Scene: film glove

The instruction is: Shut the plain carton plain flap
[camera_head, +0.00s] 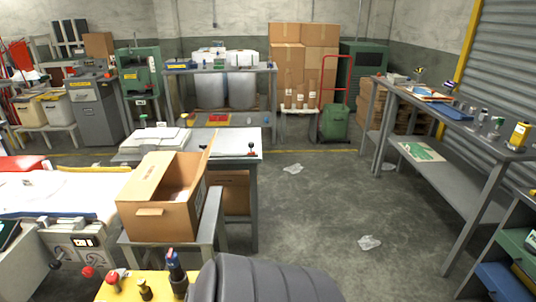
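The plain carton (158,222) is a brown cardboard box with an open top. It sits on a small grey table (211,220) left of centre. One flap (208,158) stands up at its right side, tilted slightly outward, and is seen nearly edge-on. A pale tab (150,212) shows on the near face. Part of the inside is visible with a pale patch in it; I cannot tell what that is. Neither of my grippers is in view.
A grey bench (247,145) stands behind the carton. Yellow-topped equipment (146,288) is in front, beside a dark rounded, padded shape (265,282) at the bottom edge. A white-topped bench (60,190) is left. Open floor (320,210) lies right, with scraps of plastic.

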